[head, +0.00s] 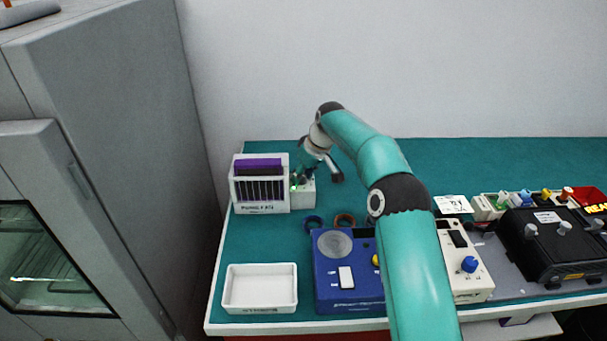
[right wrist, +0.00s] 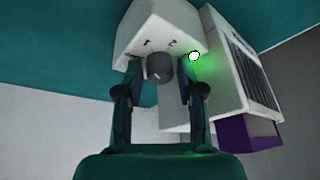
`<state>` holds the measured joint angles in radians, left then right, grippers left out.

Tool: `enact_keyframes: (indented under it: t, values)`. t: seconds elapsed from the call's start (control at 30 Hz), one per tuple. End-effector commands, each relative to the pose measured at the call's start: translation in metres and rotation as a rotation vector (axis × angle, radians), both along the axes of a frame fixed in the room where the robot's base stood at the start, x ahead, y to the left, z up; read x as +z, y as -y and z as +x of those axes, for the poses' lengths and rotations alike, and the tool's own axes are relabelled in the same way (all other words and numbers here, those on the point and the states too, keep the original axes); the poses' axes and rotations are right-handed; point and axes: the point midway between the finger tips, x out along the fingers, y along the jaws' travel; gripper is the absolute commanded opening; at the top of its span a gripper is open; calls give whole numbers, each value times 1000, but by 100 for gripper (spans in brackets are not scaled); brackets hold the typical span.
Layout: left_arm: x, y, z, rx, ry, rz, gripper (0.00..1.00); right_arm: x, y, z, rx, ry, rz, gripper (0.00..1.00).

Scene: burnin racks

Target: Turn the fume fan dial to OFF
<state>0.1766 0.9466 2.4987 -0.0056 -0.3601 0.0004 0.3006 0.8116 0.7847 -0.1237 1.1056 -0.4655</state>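A small white box (head: 304,197) stands on the teal bench beside the rack; I take it as the fume fan control. In the right wrist view the white box (right wrist: 150,22) carries a dark grey round dial (right wrist: 159,67), with small marks above it and a glowing green lamp (right wrist: 194,56) to its right. My right gripper (right wrist: 159,72) is open, its two fingers on either side of the dial; whether they touch it I cannot tell. In the head view my right gripper (head: 304,178) hides the dial. My left gripper is not in view.
A white rack (head: 262,207) with purple-topped boards stands directly left of the box. In front lie two rings (head: 345,219), a white tray (head: 260,302) and a blue device (head: 348,302). A panel with a blue knob (head: 469,264) and black equipment (head: 548,250) stand right. A grey cabinet (head: 110,110) is left.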

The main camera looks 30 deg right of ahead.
Motion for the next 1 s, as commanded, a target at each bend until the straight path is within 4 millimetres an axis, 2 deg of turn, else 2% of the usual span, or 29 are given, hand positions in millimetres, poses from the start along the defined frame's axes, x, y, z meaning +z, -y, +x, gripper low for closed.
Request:
enact_keyframes:
  t: [0.07, 0.1, 0.3, 0.33, 1.0]
  values:
    - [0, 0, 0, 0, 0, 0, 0, 0, 0, 0, 0, 0, 0, 38]
    - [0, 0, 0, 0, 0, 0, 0, 0, 0, 0, 0, 0, 0, 35]
    - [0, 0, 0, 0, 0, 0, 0, 0, 0, 0, 0, 0, 0, 1]
    - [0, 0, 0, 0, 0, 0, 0, 0, 0, 0, 0, 0, 0, 0]
    - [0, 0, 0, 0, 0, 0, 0, 1, -1, 0, 3, 0, 0, 0]
